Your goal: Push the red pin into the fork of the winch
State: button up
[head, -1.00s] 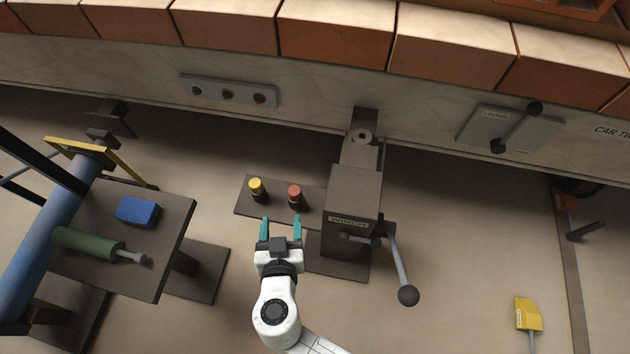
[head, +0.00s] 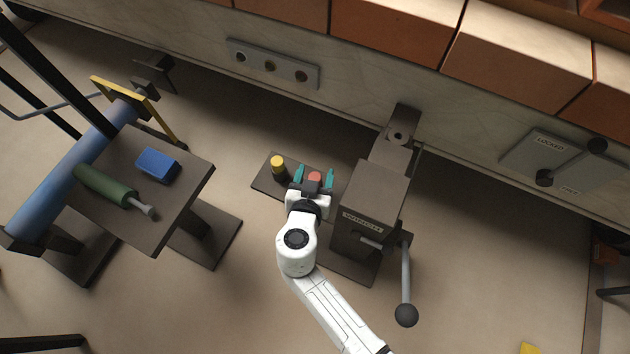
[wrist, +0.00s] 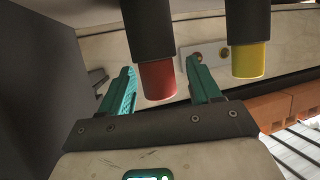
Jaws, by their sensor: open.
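The red pin (head: 315,178) stands on a low dark plate (head: 262,181) left of the winch; in the wrist view its red end (wrist: 157,80) meets a dark body. My gripper (head: 314,173) is open, with its teal fingers on either side of the red pin. The wrist view shows the red end between the fingers (wrist: 161,86), with visible gaps, so they do not grip it. The winch (head: 370,195) is a dark box with a crank handle. A bracket with a round hole (head: 397,137) sticks out behind it; I cannot tell whether this is the fork.
A yellow-topped pin (head: 278,163) stands just left of my gripper; it also shows in the wrist view (wrist: 249,60). The crank lever (head: 406,275) hangs on the winch's near right side. A table (head: 185,205) with a blue block and a green cylinder stands left.

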jog(key=shift+x, duration=0.75)
jog(key=shift+c, duration=0.3)
